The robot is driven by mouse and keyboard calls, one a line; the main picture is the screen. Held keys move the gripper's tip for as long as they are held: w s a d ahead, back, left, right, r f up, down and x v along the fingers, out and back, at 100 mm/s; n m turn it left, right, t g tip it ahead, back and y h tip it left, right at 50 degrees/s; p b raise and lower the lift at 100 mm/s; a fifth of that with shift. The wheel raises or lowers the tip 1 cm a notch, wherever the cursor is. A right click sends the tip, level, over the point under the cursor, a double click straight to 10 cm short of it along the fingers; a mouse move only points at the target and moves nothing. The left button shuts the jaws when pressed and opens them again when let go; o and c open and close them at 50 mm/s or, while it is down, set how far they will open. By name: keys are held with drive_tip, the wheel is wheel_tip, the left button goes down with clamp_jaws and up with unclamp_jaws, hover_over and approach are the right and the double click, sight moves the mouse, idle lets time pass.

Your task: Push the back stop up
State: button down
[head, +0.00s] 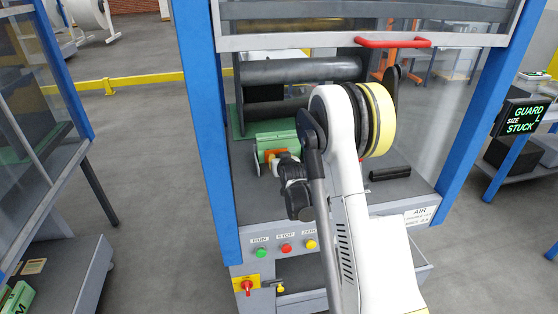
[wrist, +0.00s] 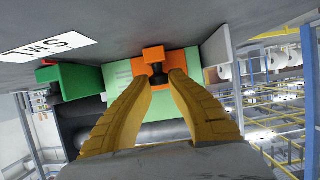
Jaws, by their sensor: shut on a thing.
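A green block (head: 276,137) with an orange fitting (head: 271,155) sits inside the stacker, left of my arm. In the wrist view the green block (wrist: 120,77) carries an orange plate (wrist: 190,66) with a short dark knob (wrist: 158,74) on it. My gripper (wrist: 163,80) has its yellow fingertips on either side of the knob, closed on it. In the head view my gripper (head: 279,160) is at the orange fitting, its fingers mostly hidden. No label marks the back stop; I cannot tell for certain that this block is it.
Black rollers (head: 300,70) lie behind the block. A raised clear guard with a red handle (head: 393,42) hangs above. Blue posts (head: 200,110) bound the opening. A loose black cylinder (head: 390,173) lies to the right. Run, stop and zero buttons (head: 286,248) are on the front panel.

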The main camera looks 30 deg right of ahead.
drive_tip(key=c, duration=1.2)
unclamp_jaws()
drive_tip(key=shift+f, duration=0.1)
drive_tip(key=shift+o, duration=0.2)
drive_tip(key=v, duration=1.2)
drive_tip(key=s+a+r+n+g+y, duration=0.1)
drive_tip(key=s+a+r+g+y, duration=0.1)
drive_tip(key=s+a+r, duration=0.5)
drive_tip(key=s+a+r+n+g+y, duration=0.1)
drive_tip(key=s+a+r+g, duration=0.15)
drive_tip(key=s+a, duration=0.75)
drive_tip(key=s+a+n+g, duration=0.1)
drive_tip(key=s+a, duration=0.1)
drive_tip(key=s, duration=1.1)
drive_tip(key=shift+f+y, duration=0.3)
drive_tip(key=shift+y, duration=0.1)
